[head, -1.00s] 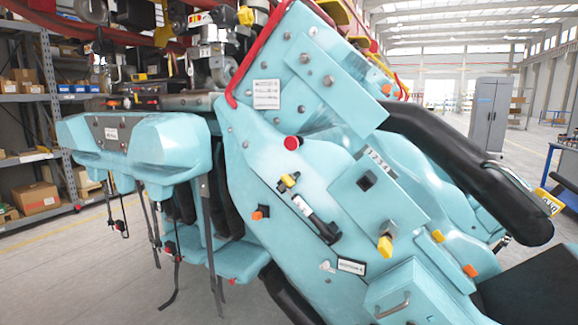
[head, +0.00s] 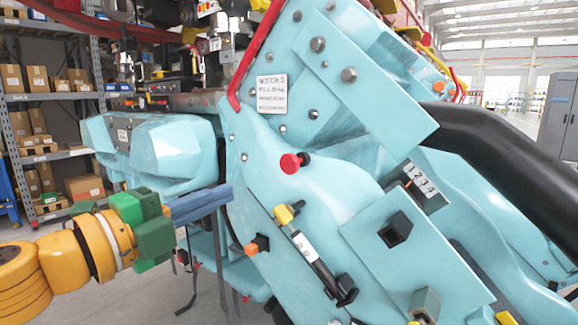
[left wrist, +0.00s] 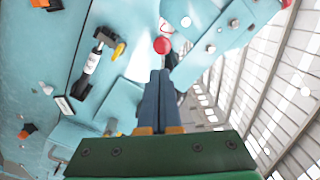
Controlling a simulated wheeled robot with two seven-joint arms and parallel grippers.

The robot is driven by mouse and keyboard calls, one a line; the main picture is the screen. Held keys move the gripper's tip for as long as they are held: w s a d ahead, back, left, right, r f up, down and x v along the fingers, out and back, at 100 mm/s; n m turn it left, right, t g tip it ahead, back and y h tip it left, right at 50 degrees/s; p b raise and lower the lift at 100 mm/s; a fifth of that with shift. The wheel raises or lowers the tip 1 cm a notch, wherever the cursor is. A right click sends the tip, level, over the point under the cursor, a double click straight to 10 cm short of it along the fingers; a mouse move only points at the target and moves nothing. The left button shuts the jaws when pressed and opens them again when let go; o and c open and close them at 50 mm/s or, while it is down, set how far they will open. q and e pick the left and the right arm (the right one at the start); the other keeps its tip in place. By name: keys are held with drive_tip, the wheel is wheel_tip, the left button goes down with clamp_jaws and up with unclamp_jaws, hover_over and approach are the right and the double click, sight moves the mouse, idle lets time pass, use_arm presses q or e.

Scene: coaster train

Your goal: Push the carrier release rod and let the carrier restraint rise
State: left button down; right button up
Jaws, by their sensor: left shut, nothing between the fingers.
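A short rod with a red cap (head: 290,163) sticks out of the teal carrier panel (head: 270,205); I take it for the release rod. It also shows in the left wrist view (left wrist: 162,45), just beyond my fingertips. My left gripper (head: 230,190) comes in from the left, shut and empty, its blue-grey fingers pointing toward the panel, below and left of the red cap. I cannot tell whether the tips touch the panel, but they look apart from the cap. A thick black padded bar (head: 500,150), perhaps the restraint, slopes down to the right. My right gripper is not in view.
A labelled cylinder (head: 318,265) with a yellow end (head: 285,213) and an orange knob (head: 258,244) sit lower on the panel. A counter reading 1234 (head: 420,180) is to the right. Shelves with boxes (head: 50,120) stand behind at left.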

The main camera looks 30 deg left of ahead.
use_arm(q)
drive_tip(key=p, duration=0.4)
approach(287, 165)
drive_tip(key=w, duration=0.5)
drive_tip(key=shift+w+d, duration=0.15)
drive_tip(key=shift+w, duration=0.15)
drive_tip(key=shift+w+d, duration=0.1)
drive_tip(key=shift+w, duration=0.5)
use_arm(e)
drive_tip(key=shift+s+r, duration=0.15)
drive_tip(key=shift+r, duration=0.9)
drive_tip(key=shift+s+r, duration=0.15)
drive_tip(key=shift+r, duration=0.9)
use_arm(q)
drive_tip(key=shift+r, duration=0.1)
